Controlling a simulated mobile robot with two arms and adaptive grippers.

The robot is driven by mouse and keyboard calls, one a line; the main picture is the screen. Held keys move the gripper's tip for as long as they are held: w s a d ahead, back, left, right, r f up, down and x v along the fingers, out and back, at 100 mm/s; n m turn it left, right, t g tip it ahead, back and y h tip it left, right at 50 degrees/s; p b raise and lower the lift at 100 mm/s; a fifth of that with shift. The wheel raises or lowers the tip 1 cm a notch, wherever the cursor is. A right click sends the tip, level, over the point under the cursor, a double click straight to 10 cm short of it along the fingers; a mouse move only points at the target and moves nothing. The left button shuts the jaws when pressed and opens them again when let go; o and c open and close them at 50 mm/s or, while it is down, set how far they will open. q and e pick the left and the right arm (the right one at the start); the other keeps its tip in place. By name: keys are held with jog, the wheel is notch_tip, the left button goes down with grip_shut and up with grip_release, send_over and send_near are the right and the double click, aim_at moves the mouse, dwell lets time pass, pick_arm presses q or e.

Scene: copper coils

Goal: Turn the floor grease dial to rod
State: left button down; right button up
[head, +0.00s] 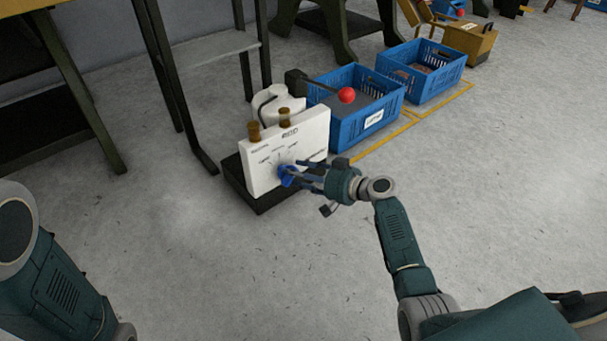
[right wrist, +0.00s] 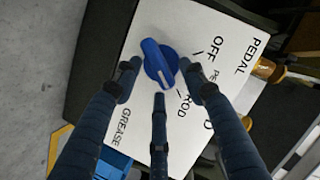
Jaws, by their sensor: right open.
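The grease dial is a blue knob (right wrist: 158,62) on a white panel (head: 261,160) that stands on a black base on the floor. In the right wrist view the panel carries the words PEDAL, OFF, ROD and GREASE. The knob's white mark points down and slightly right, between ROD and GREASE and nearer ROD; I cannot tell exact alignment. My right gripper (head: 297,176) is at the panel front. Its fingers are open, with one tip on either side of the knob and the third below it. Contact is unclear. My left gripper is out of view.
Brown-capped fittings (head: 284,117) rise at the panel's top. A lever with a red ball (head: 347,95) and a blue crate (head: 366,128) stand behind. Another blue crate (head: 437,70) is farther right. A metal stand (head: 175,95) is at the left. The floor in front is clear.

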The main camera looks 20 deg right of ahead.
jog(key=v, duration=1.2)
